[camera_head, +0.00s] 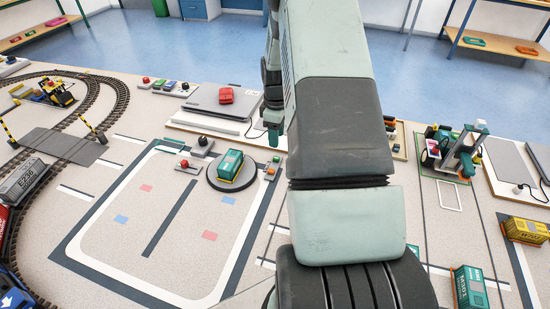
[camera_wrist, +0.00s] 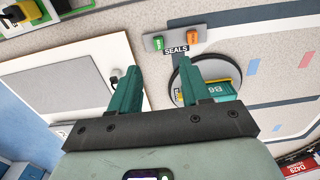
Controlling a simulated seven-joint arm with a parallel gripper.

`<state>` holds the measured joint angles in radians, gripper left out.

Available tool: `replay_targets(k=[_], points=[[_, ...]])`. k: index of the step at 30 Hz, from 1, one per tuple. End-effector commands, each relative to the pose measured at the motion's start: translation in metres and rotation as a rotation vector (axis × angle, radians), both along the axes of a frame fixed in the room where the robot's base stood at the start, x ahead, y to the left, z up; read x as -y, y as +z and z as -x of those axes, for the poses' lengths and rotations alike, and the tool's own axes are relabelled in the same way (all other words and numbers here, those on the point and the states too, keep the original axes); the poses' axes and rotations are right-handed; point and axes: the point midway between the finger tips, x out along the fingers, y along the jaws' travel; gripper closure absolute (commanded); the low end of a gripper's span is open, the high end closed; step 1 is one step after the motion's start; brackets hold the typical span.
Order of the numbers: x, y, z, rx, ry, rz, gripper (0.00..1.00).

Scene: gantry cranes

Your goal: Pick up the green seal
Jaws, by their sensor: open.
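The green seal (camera_wrist: 158,42) is a small green piece on a grey holder (camera_wrist: 174,40) beside the orange seal (camera_wrist: 193,35), above the SEALS label in the wrist view. In the head view the green seal (camera_head: 276,159) and orange seal (camera_head: 270,171) show just left of my arm. My gripper (camera_wrist: 160,67) is open and empty, with its teal fingers apart. In the wrist view the green seal shows beyond the fingertips, between their lines; I cannot tell the height gap. In the head view my arm hides most of the gripper.
A green container (camera_head: 229,164) stands on a round turntable (camera_head: 220,184) close to the seals. A grey laptop-like slab (camera_head: 221,102) with a red item (camera_head: 226,95) lies behind. A small crane (camera_head: 460,152) stands at right.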

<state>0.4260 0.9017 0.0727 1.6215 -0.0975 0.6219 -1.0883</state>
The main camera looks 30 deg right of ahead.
Motion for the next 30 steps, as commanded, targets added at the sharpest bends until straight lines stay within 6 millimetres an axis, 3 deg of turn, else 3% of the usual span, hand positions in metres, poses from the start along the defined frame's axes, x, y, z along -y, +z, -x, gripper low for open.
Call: replay_targets(k=[3,11,19,29,30], points=[[-0.001,-0.021,0.000,-0.002,0.000,-0.001,0.53],[0.000,-0.043,0.000,-0.001,-0.001,-0.001,0.53],[0.001,-0.082,-0.002,-0.003,0.000,0.000,0.53],[0.001,-0.090,-0.002,0.001,-0.001,0.001,0.53],[0.001,-0.090,-0.002,0.001,-0.001,0.001,0.58]])
